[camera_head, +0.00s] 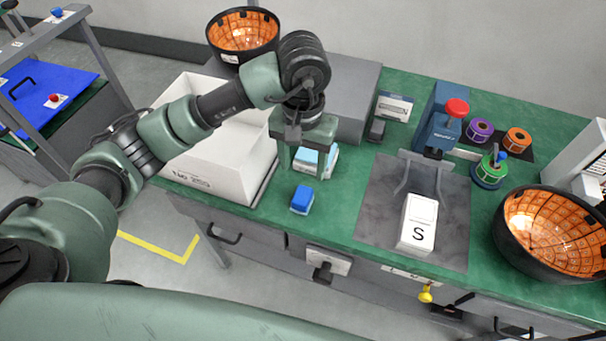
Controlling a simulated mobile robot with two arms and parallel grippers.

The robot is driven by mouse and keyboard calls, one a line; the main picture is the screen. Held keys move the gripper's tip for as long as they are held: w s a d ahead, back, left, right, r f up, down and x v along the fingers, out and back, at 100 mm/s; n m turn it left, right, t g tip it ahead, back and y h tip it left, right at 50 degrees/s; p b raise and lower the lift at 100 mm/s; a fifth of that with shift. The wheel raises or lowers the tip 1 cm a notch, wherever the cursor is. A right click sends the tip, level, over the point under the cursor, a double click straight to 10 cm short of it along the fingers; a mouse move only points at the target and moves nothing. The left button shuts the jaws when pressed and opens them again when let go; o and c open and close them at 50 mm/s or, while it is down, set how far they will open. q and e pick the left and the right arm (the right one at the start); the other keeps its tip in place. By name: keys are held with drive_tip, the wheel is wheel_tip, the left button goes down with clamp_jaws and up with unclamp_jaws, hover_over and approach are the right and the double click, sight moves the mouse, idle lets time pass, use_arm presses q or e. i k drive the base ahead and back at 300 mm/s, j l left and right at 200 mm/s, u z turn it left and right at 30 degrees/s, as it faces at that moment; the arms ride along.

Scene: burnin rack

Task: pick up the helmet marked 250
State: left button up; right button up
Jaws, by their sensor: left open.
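Two black bowl-shaped shells with glowing orange grid linings look like upturned helmets. One helmet (243,32) sits at the back left on a grey block; a small pale tag shows on its rim, too small to read. The other helmet (552,232) rests on the green bench at the right; no mark on it is readable. My left gripper (307,170) points down, open, over the bench between the two helmets and apart from both. A small light-blue and white block (318,157) shows behind and between its fingers; I cannot tell whether they touch it. My right gripper is not in view.
A white bin (225,160) with blurred lettering, perhaps "No 250", stands left of my gripper. A blue block (302,199) lies in front. A grey mat (440,235) holds a white block marked S (417,222). A blue press (443,118) and tape rolls (480,131) stand behind.

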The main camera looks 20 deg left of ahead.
sight(549, 234)
drive_tip(key=z, duration=1.3)
